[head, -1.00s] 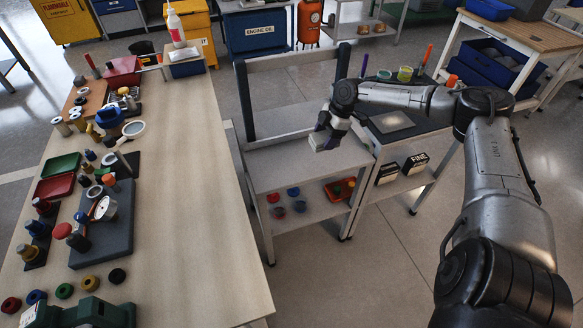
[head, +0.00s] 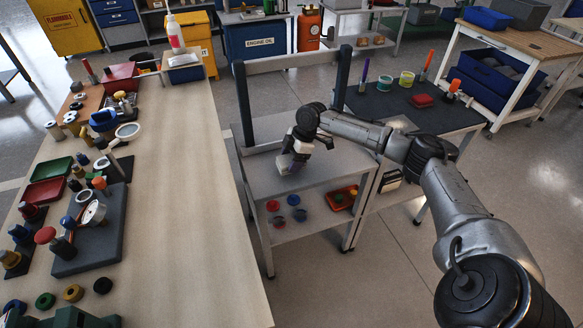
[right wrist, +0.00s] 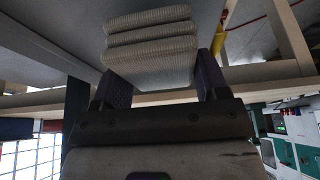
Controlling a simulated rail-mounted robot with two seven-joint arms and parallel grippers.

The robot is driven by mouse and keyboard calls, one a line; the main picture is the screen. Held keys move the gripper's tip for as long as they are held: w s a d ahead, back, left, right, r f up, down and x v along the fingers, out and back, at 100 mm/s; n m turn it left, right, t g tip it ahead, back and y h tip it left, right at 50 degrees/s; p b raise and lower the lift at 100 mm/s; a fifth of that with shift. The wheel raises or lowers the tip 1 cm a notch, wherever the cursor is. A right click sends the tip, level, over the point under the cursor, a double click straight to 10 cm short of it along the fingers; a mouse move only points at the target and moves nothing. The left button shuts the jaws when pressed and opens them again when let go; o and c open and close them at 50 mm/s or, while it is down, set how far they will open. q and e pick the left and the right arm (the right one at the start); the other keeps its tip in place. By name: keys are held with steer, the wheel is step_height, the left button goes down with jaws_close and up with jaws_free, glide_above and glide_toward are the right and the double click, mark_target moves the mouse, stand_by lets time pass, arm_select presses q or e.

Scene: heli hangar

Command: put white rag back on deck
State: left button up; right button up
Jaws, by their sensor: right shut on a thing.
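The white rag (right wrist: 150,45) is a folded, ribbed, pale cloth between the fingers of my right gripper (right wrist: 163,78) in the right wrist view. In the head view my right gripper (head: 289,163) points down over the upper deck (head: 327,172) of a grey two-tier cart. The rag (head: 285,166) shows only partly below the fingers there. I cannot tell whether it touches the deck. My left gripper is not in view.
The cart's lower shelf holds several small red and blue pieces and a red tray (head: 340,198). A dark-topped table (head: 400,108) with pens and cups adjoins at right. A long wooden bench (head: 185,220) with many tools stands at left. The upper deck is otherwise clear.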

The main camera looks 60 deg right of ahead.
step_height(320, 180, down, 3)
steer(key=shift+f+b, duration=0.15)
steer(key=shift+b, duration=0.6)
steer(key=shift+s, duration=0.1)
steer(key=o, duration=0.8)
steer(key=shift+o, duration=0.2)
steer(key=shift+r, duration=0.3)
steer(key=p+v, duration=0.5)
steer(key=v, duration=0.5)
steer(key=shift+p+v, duration=0.35)
steer(key=shift+v, duration=0.45)
steer(key=shift+f, duration=0.1)
